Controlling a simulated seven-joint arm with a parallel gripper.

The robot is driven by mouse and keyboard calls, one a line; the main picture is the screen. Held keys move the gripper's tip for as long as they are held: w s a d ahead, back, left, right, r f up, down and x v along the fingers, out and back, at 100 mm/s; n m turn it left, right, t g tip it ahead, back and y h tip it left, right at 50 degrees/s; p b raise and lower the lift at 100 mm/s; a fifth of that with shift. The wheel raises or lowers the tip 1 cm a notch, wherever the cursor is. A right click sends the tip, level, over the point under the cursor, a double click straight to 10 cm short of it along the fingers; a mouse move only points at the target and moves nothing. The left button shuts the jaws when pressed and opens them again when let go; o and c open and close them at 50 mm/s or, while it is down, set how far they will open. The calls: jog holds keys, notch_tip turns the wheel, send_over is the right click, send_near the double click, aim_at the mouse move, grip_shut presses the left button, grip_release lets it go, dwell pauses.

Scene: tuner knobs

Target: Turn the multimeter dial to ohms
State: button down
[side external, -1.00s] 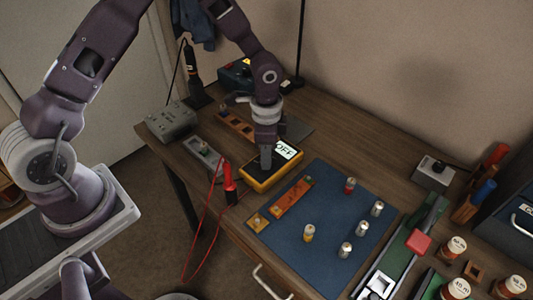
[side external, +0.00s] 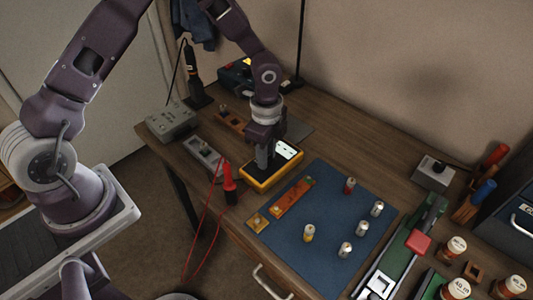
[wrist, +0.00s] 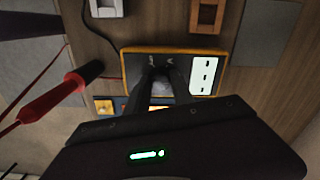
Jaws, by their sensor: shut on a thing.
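The multimeter (side external: 259,181) is a black box with a yellow rim, flat on the wooden table; it also shows in the wrist view (wrist: 130,68). Its white display (wrist: 203,76) shows several short dark dashes. My gripper (side external: 264,165) points down onto the multimeter's face, left of the display. In the wrist view its two fingers (wrist: 163,84) are closed around the dial, which is mostly hidden between them. Small white marks, one like a V, show on the face just beyond the fingertips. The dial's exact pointing is hidden.

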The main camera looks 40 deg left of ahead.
jog(key=c, duration=1.1)
grip_release()
jog(key=shift+r, duration=0.15)
notch_tip(320, 180, up, 6)
jog(key=shift+r, duration=0.45)
